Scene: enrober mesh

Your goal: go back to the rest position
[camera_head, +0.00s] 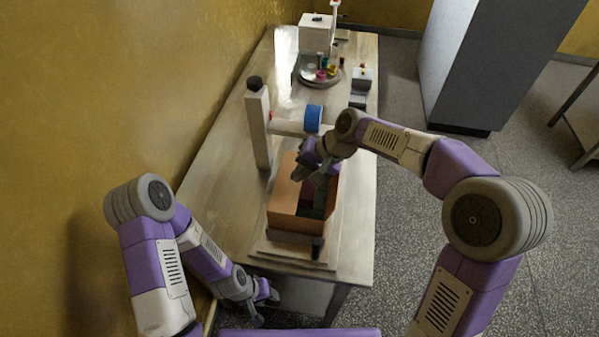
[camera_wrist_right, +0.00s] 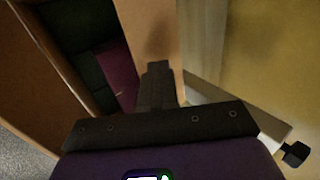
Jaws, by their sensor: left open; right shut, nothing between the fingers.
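My left gripper (camera_head: 268,298) is low at the near left, beside the near edge of the table, with its fingers apart and empty. My right gripper (camera_head: 301,176) is over the open cardboard box (camera_head: 289,217) on the table. In the right wrist view the right gripper's fingers (camera_wrist_right: 157,75) are together with nothing between them, close to a wall of the box (camera_wrist_right: 150,30). Inside the box are dark green and dark red items. The right gripper's tips are partly hard to make out in the head view.
The box stands on a low board on the long table (camera_head: 225,165). Behind it stands a post (camera_head: 259,130) with a blue-ended roll (camera_head: 313,118). A white machine (camera_head: 317,32) and a round tray (camera_head: 320,80) are at the far end. A yellow wall borders the left; floor lies right.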

